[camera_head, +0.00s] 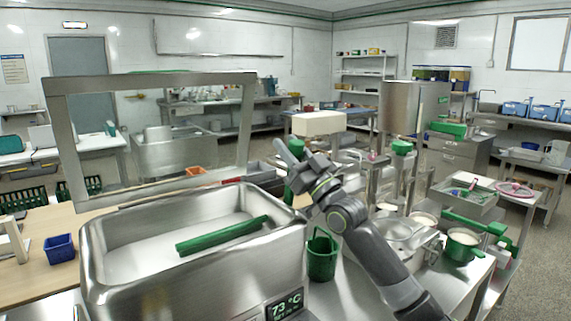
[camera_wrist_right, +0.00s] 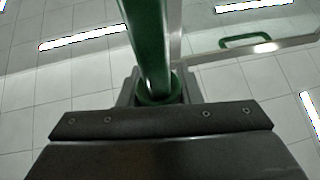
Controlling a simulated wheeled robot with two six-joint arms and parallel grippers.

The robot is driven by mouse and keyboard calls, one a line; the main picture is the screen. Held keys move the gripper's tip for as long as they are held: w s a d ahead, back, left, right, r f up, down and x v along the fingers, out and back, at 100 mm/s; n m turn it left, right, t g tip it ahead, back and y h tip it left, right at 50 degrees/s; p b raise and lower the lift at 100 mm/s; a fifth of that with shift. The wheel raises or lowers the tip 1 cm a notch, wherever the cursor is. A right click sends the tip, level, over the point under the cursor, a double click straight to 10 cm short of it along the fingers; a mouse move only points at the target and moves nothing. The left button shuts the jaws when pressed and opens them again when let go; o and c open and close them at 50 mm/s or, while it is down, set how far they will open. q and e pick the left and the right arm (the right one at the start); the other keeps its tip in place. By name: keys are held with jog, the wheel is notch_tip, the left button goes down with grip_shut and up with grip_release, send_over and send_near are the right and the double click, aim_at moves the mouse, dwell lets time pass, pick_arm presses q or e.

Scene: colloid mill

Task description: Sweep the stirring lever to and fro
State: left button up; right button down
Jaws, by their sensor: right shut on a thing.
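A green bar (camera_head: 222,235) lies slanted inside the open steel vat (camera_head: 95,280), above pale contents. My right gripper (camera_head: 296,160) is beyond the vat's right rim. It is shut on a green rod, which I take to be the stirring lever. In the right wrist view the rod (camera_wrist_right: 150,45) runs from a green collar between the jaws (camera_wrist_right: 158,92) up past the top edge. In the head view only short green parts (camera_head: 291,188) show by the gripper; the rest is hidden, and I cannot see how it joins the machine. My left gripper is out of view.
A raised lid frame (camera_head: 249,130) with a green handle stands behind the vat. A green bucket (camera_head: 322,257) hangs or stands right of the vat, below my right arm. Pans and a green pot (camera_head: 461,247) crowd the right bench. A blue bin (camera_head: 59,248) sits left.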

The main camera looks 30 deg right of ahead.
aim_at(300, 153)
jog(key=shift+s+d+f+t+y+b, duration=0.1)
jog(key=shift+s+f+t+y+b, duration=0.15)
jog(key=shift+s+b, duration=0.35)
jog(key=shift+s+d+f+t+y+b, duration=0.15)
jog(key=shift+s+t+b, duration=0.25)
jog(key=shift+b, duration=0.2)
jog(key=shift+s+f+n+t+y+b, duration=0.1)
jog(key=shift+s+n+t+y+b, duration=0.4)
jog(key=shift+s+b, duration=0.25)
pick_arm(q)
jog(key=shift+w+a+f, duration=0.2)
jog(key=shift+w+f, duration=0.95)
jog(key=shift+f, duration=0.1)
pick_arm(e)
jog(key=shift+s, duration=0.15)
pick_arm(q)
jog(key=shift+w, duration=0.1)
pick_arm(e)
jog(key=shift+f, duration=0.1)
jog(key=c, duration=1.5)
grip_release()
jog(key=o, duration=0.5)
jog(key=shift+s, duration=0.15)
jog(key=shift+c, duration=0.2)
